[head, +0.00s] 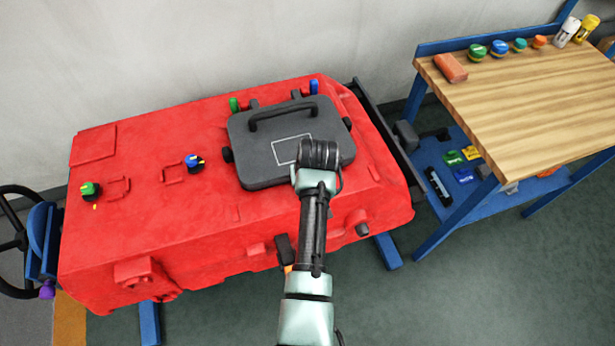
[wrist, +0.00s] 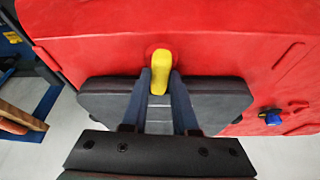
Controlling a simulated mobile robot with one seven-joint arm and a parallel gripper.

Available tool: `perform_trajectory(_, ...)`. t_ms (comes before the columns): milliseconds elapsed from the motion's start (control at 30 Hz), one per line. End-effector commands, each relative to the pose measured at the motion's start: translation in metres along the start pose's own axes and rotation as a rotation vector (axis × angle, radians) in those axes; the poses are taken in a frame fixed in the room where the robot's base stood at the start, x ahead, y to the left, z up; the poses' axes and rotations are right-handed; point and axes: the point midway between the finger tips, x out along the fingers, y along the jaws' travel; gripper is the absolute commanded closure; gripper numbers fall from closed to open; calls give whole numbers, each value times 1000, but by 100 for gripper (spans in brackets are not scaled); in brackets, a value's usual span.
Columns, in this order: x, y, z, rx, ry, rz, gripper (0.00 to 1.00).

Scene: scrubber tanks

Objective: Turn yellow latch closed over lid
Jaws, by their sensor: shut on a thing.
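The yellow latch (wrist: 159,68) shows in the wrist view, with its round base on the red tank and its tip reaching over the edge of the dark grey lid (wrist: 105,98). My gripper (wrist: 161,76) is shut on the latch, with one dark finger on each side. In the head view the lid (head: 253,160) lies flat on top of the red tank (head: 150,230), its black handle (head: 283,112) along the far side. My arm hides the latch and my fingers there.
A green-topped fitting (head: 90,189) and a blue-topped one (head: 195,162) stand on the tank, left of the lid. Green (head: 234,104) and blue (head: 314,87) pieces stand behind it. A wooden-topped bench (head: 520,100) with small items is at the right.

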Motion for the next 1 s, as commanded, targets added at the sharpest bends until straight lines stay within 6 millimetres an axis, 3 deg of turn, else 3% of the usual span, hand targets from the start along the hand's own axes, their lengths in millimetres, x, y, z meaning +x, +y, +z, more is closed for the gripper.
perform_trajectory(333, -1, 2, -2, -116, 4, -46, 100)
perform_trajectory(833, -1, 1, -2, -134, 4, -53, 100)
perform_trajectory(867, -1, 1, -2, -134, 4, -53, 71)
perform_trajectory(933, -1, 1, -2, -133, 4, -53, 60)
perform_trajectory(1000, -1, 1, -2, -133, 3, -53, 60)
